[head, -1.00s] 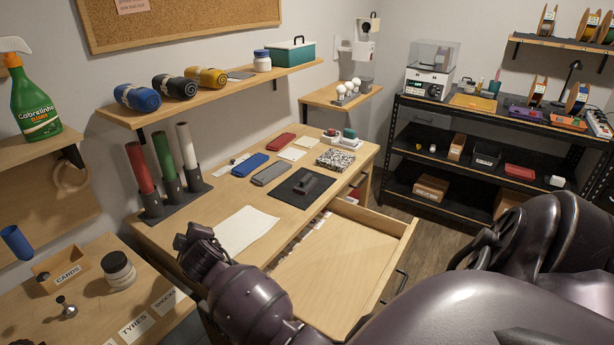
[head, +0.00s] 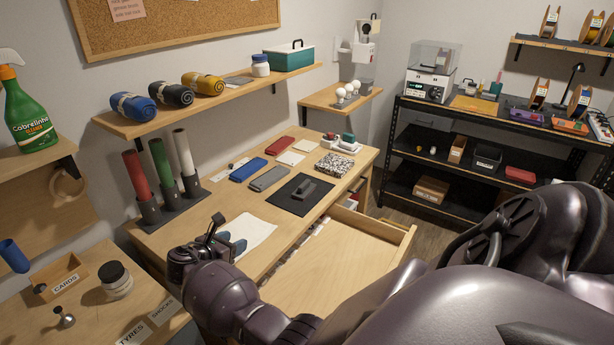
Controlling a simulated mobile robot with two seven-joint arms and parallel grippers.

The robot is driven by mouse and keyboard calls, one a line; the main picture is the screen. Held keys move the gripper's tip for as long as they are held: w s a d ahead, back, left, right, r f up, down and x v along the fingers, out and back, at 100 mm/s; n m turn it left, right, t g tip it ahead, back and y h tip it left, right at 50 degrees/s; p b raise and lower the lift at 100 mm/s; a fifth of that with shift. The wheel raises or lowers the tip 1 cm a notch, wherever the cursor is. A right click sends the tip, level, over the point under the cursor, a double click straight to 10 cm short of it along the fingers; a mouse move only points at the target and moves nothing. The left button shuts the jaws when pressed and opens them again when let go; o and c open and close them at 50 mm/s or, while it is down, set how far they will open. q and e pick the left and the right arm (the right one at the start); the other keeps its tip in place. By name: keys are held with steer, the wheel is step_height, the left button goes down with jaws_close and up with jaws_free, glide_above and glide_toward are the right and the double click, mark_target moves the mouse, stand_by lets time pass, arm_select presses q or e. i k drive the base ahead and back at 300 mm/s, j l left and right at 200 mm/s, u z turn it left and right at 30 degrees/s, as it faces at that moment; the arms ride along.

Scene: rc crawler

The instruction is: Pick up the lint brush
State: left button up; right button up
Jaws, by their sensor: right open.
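A dark grey object with a raised grip, which looks like the lint brush (head: 308,188), lies on a black mat (head: 285,199) on the wooden desk. My right gripper (head: 227,238) is open and empty over the near part of the desk, by a white sheet. It is to the left of the mat and nearer to me, clear of the dark object. My left gripper is not in view.
An open, mostly bare wooden drawer (head: 335,262) juts out below the desk. A white sheet (head: 252,230), a blue case (head: 248,169), a grey case (head: 269,179) and a speckled box (head: 335,166) lie around the mat. Upright tubes (head: 160,165) stand at the desk's left.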

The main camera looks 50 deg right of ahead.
mark_target(306, 188)
steer(key=i+l, duration=0.1)
steer(key=l, duration=0.6)
steer(key=i+l, duration=0.1)
steer(key=l, duration=1.3)
steer(key=i, duration=0.05)
